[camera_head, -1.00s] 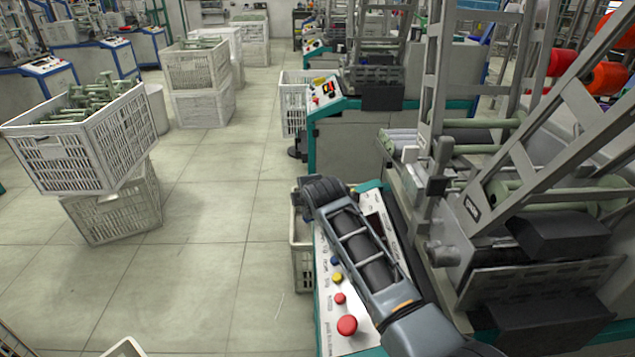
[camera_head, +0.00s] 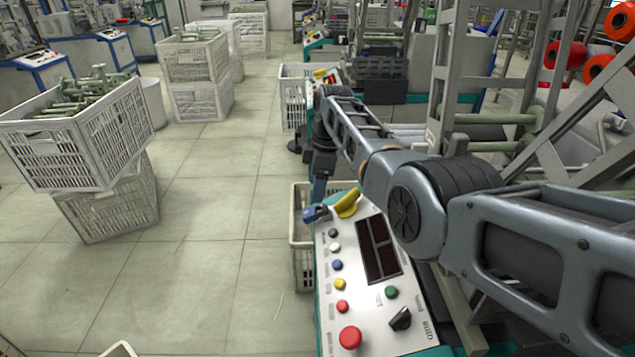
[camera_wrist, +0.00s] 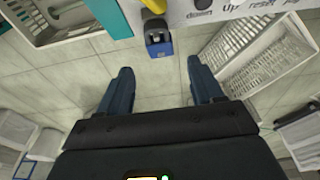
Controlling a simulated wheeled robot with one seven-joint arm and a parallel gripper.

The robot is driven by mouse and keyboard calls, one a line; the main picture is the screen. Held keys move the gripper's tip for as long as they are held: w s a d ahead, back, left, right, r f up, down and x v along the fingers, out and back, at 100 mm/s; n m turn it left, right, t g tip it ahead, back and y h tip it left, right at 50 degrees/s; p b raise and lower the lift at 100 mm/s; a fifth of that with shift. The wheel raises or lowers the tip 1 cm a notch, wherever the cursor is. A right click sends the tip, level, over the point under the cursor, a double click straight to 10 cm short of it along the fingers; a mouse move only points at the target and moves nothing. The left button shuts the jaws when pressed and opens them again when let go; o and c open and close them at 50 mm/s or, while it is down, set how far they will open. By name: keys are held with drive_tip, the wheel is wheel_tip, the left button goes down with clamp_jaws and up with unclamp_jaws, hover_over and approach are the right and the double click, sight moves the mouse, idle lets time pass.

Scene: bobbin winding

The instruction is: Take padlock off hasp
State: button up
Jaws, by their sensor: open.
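A small blue padlock (camera_head: 315,213) is at the upper left edge of the control panel, beside a yellow hasp (camera_head: 347,204). In the wrist view the padlock (camera_wrist: 158,42) shows with a dark top, just below the yellow hasp (camera_wrist: 164,8). How its shackle sits in the hasp cannot be made out. My gripper (camera_wrist: 161,74) is open and empty, with its two dark fingers spread on either side of the padlock's line. The padlock lies ahead of the fingertips and is not between them. In the head view my gripper (camera_head: 320,188) points down, close to the padlock.
The white control panel (camera_head: 335,317) carries coloured buttons, a dark display and a black knob. A white crate (camera_head: 301,238) stands on the floor left of the panel. Stacked crates (camera_head: 105,150) stand further left, with open floor between. Machine frames rise at right.

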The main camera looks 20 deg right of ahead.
sight(312, 210)
drive_tip(key=shift+w+a+f+b, duration=0.1)
drive_tip(key=shift+a+f+b, duration=0.1)
drive_tip(key=shift+f+b, duration=1.05)
drive_tip(key=shift+w+a+f+b, duration=0.1)
drive_tip(key=shift+a+f+b, duration=0.1)
drive_tip(key=shift+f+b, duration=1.05)
drive_tip(key=shift+a+f+b, duration=0.2)
drive_tip(key=shift+f+b, duration=0.85)
drive_tip(key=shift+f, duration=0.35)
drive_tip(key=shift+c, duration=0.3)
drive_tip(key=c, duration=1)
drive_tip(key=shift+s+d+r+p, duration=0.1)
drive_tip(key=shift+d+r+p, duration=0.15)
drive_tip(key=shift+d+p, duration=0.3)
drive_tip(key=shift+r, duration=0.1)
drive_tip(key=shift+a+r, duration=0.1)
drive_tip(key=shift+r, duration=0.1)
drive_tip(key=shift+c, duration=0.7)
drive_tip(key=shift+w+a+r+p, duration=0.15)
drive_tip(key=shift+a+r+p, duration=0.35)
drive_tip(key=shift+r, duration=0.3)
drive_tip(key=shift+w+a+r+p, duration=0.1)
drive_tip(key=shift+a+r+p, duration=0.3)
drive_tip(key=shift+r, duration=0.4)
drive_tip(key=shift+w+a+r+p, duration=0.15)
drive_tip(key=shift+a+r+p, duration=0.35)
drive_tip(key=shift+r, duration=0.3)
